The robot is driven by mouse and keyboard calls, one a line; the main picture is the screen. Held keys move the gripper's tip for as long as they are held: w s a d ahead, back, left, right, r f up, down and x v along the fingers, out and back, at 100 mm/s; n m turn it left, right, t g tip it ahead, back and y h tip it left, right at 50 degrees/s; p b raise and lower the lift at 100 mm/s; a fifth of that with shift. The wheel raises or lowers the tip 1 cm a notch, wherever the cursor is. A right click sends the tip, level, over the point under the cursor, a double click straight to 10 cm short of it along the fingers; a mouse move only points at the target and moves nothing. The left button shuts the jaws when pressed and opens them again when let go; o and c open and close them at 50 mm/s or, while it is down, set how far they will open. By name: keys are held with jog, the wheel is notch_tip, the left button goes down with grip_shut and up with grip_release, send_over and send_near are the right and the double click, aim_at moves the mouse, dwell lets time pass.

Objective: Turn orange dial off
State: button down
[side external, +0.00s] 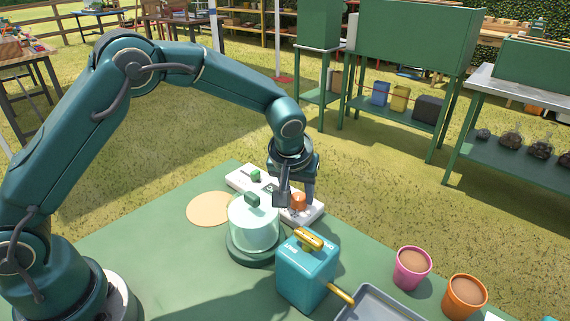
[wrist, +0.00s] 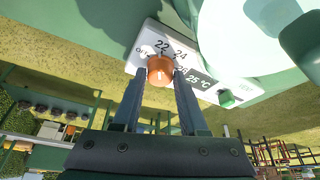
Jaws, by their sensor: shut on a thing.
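The orange dial (side external: 299,202) sits on a white control panel (side external: 315,214) at the far edge of the green table. In the wrist view the orange dial (wrist: 160,70) lies between my fingertips, with printed numbers 22, 24 and 26 and an "OFF" mark around it. My gripper (side external: 295,200) points down at the panel, and in the wrist view my gripper (wrist: 161,82) is shut on the dial. The fingers hide the dial's sides. A green knob (wrist: 227,98) and a "25 °C" display (wrist: 197,80) are on the same panel.
A glass jar with a green lid knob (side external: 254,218) stands close in front of the panel. A teal box with a yellow handle (side external: 305,270) is to its right. Pink (side external: 412,268) and orange (side external: 464,296) pots stand further right.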

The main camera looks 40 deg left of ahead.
aim_at(304, 213)
jog(key=n, duration=0.2)
jog(key=n+g+y, duration=0.1)
jog(key=n, duration=0.1)
jog(key=shift+w+d+n+y, duration=0.1)
jog(key=shift+w+n+y, duration=0.1)
jog(key=shift+n+y, duration=0.1)
jog(key=shift+n+g+y, duration=0.4)
jog(key=shift+n+g, duration=0.3)
jog(key=shift+n, duration=1.3)
jog(key=shift+c, duration=2.2)
grip_release()
jog(key=shift+r, duration=0.1)
jog(key=shift+v, duration=2.5)
